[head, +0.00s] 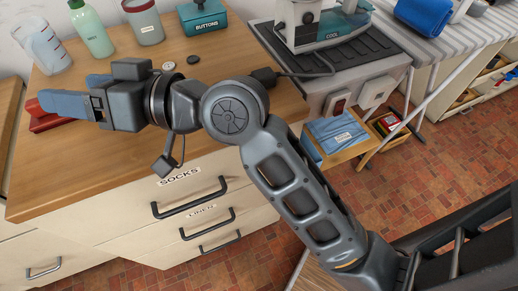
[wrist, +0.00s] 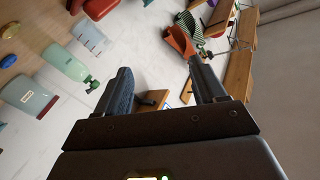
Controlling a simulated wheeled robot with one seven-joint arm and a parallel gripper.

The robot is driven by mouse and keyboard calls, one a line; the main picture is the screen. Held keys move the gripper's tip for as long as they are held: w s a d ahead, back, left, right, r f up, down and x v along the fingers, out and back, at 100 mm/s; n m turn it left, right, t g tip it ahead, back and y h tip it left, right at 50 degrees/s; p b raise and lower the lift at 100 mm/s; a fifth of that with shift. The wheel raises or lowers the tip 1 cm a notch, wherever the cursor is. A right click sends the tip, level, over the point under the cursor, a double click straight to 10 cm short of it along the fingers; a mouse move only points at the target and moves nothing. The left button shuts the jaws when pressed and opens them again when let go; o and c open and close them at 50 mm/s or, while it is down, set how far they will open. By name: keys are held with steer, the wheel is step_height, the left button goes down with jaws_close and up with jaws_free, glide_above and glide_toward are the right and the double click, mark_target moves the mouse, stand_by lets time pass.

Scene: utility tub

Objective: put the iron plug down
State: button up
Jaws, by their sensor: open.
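The iron plug (head: 264,76) appears as a small black block at the right edge of the wooden dresser top (head: 215,62), just behind my arm's elbow. Its dark cord runs right toward the iron (head: 300,22), on a dark ribbed mat. My gripper (head: 68,92) is at the far left over the dresser, pointing left, well apart from the plug. Its fingers are apart and nothing shows between them. In the wrist view my gripper (wrist: 163,84) also stands open and empty, and the plug is not visible there.
A green bottle (head: 92,30), a clear beaker (head: 42,45), a cup (head: 144,22) and a teal buttons box (head: 204,18) stand along the dresser's back. A red object (head: 45,118) lies partly under my gripper.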

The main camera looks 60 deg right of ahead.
steer(key=s+d+f+m+g+h, duration=0.1)
steer(key=s+d+f+m+h, duration=0.15)
steer(key=s+f, duration=0.55)
steer(key=s+d+f+m+h, duration=0.15)
steer(key=s+f+h, duration=0.3)
steer(key=s, duration=0.55)
steer(key=s+d+n, duration=0.2)
steer(key=s, duration=0.6)
steer(key=s+d+n, duration=0.2)
steer(key=s+n, duration=0.1)
steer(key=s, duration=0.5)
steer(key=shift+s+d+f+g, duration=0.15)
steer(key=shift+s+d+g, duration=0.15)
steer(key=shift+d+g, duration=0.1)
